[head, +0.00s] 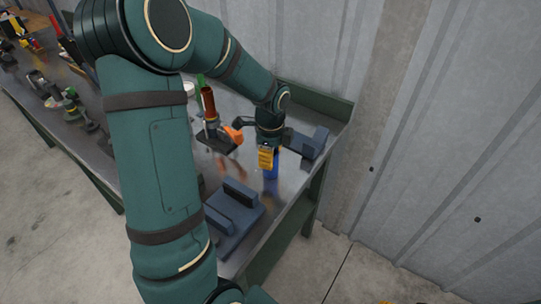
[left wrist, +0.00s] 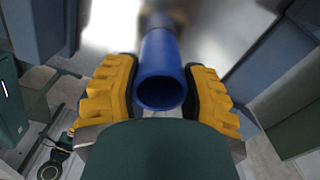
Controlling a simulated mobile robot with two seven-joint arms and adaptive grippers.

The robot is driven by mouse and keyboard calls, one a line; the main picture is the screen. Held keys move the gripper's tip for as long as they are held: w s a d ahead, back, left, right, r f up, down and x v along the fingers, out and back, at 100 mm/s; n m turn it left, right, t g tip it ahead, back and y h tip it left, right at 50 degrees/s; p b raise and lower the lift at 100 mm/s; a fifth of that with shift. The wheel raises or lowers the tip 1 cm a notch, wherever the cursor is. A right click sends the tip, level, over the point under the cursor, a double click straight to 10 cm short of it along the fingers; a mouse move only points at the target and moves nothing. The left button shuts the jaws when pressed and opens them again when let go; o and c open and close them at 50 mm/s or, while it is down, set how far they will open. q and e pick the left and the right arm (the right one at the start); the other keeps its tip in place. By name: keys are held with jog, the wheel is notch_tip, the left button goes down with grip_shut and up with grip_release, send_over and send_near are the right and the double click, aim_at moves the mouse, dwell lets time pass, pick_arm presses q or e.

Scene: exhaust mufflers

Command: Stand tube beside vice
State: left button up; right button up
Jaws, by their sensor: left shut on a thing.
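A blue tube (head: 271,182) hangs upright below my left gripper (head: 268,158), over the right part of the metal bench. In the left wrist view the tube (left wrist: 160,85) sits between the two yellow finger pads of my left gripper (left wrist: 159,95), which is shut on it, with its open end facing the camera. I cannot tell whether its lower end touches the bench. A blue-grey vice (head: 234,212) lies on the near edge of the bench, below and left of the tube. A similar blue-grey block (head: 308,143) stands beyond it at the right. My right gripper is not in view.
A reddish-brown tube (head: 208,103) stands upright on a dark base near the back of the metal bench (head: 283,196). An orange item (head: 233,134) lies beside it. Several tools and parts crowd the bench's left end. A corrugated wall runs behind.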

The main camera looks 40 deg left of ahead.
pick_arm(q)
jog(key=shift+f, duration=0.15)
jog(key=o, duration=1.2)
